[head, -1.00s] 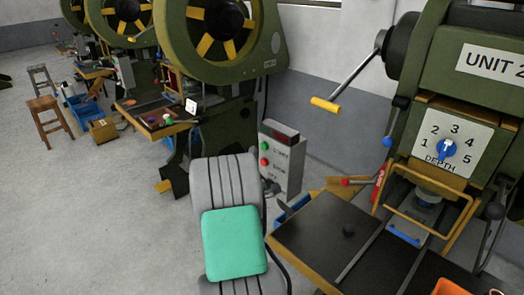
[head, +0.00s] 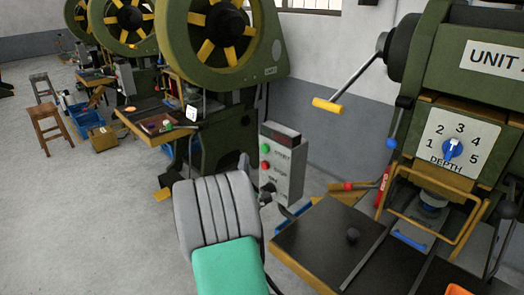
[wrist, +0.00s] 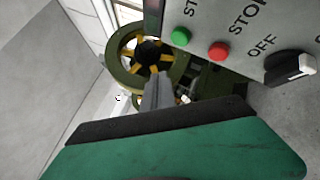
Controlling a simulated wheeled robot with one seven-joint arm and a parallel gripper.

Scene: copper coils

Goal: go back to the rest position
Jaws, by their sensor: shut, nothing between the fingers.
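My gripper (wrist: 157,92) shows in the wrist view as narrow grey fingers, shut and empty, in front of a green and black body. In the head view, my grey ribbed arm with its green panel stands at the bottom middle, and the fingers are mostly hidden behind it. A grey control box (head: 284,160) is just beyond and to the right of my arm. In the wrist view the box (wrist: 235,25) fills the upper right, with a green button (wrist: 181,36), a red button (wrist: 219,51) and a black knob (wrist: 290,68). The fingers appear apart from it.
A press with a depth dial (head: 452,149), a lever with a yellow grip (head: 327,106) and a dark worktable (head: 325,240) stands at the right. Green presses (head: 215,45) line the back. A wooden stool (head: 47,127) stands at the far left.

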